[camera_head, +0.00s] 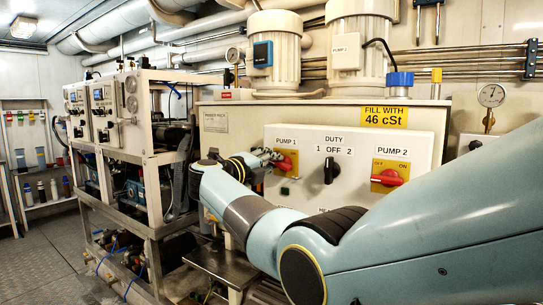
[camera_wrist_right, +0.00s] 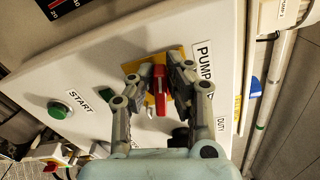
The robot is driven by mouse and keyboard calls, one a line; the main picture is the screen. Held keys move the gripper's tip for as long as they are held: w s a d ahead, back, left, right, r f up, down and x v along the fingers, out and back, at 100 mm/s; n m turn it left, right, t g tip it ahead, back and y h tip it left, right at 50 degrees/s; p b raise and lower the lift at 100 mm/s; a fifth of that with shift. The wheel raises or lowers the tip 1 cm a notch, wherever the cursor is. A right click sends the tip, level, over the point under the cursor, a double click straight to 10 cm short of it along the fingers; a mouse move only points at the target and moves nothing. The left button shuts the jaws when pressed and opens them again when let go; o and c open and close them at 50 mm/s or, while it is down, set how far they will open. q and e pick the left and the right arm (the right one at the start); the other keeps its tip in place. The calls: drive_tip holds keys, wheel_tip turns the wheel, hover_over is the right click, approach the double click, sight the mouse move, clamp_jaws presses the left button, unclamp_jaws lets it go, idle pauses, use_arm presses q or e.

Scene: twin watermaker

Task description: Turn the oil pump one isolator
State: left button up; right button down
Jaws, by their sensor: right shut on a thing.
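The pump 1 isolator is a red rotary handle on a yellow plate (camera_head: 291,155), under the PUMP 1 label on the white panel (camera_head: 420,150). In the right wrist view the red handle (camera_wrist_right: 159,85) sits between the two fingers of my right gripper (camera_wrist_right: 160,82), which is shut on it. In the head view my right gripper (camera_head: 268,158) reaches the isolator from the left and partly hides it. My right arm crosses the front of the panel. My left gripper is not in view.
The pump 2 isolator (camera_head: 391,177) is a similar red handle on the panel's right. The black duty selector (camera_head: 331,170) sits between them. A green start button (camera_wrist_right: 58,110) is near the gripper. A framed machine (camera_head: 130,120) stands at left, with open floor (camera_head: 40,250) beyond.

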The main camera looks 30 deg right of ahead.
drive_tip(key=shift+w+f+n+p, duration=0.15)
drive_tip(key=shift+n+p, duration=0.15)
drive_tip(key=shift+n, duration=0.5)
drive_tip(key=shift+s+f+n+p, duration=0.1)
drive_tip(key=shift+n+p, duration=0.15)
drive_tip(key=shift+n, duration=0.55)
drive_tip(key=shift+f, duration=0.1)
drive_tip(key=c, duration=1.3)
unclamp_jaws()
drive_tip(key=shift+w+a, duration=0.1)
drive_tip(key=v, duration=1.2)
drive_tip(key=shift+f, duration=0.1)
